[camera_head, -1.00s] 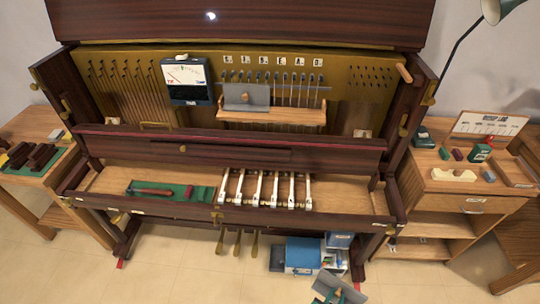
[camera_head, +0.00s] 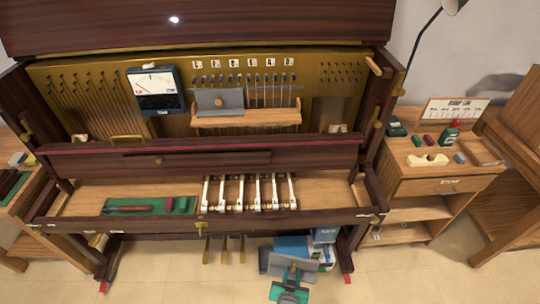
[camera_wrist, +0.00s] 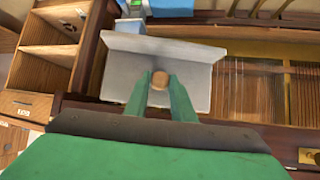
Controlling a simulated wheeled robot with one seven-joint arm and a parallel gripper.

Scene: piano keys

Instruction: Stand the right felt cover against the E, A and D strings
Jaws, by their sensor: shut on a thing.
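My gripper (camera_head: 291,272) is low at the front of the piano, in front of the blue boxes. It is shut on the round wooden knob (camera_wrist: 160,79) of a grey felt cover (camera_wrist: 128,64), which also shows in the head view (camera_head: 307,263). The cover is an angled panel, held clear of the piano. Another grey felt cover (camera_head: 220,99) with a wooden knob stands on the left part of the wooden ledge (camera_head: 247,120), against the strings. Labelled strings (camera_head: 270,92) to its right are uncovered; the small label letters are hard to read.
A meter (camera_head: 156,91) stands left of the covered strings. The piano's red-edged rail (camera_head: 250,143) and key bed with white keys (camera_head: 250,193) lie between my gripper and the ledge. A cabinet (camera_head: 440,185) with small items stands at right. The ledge's right part is clear.

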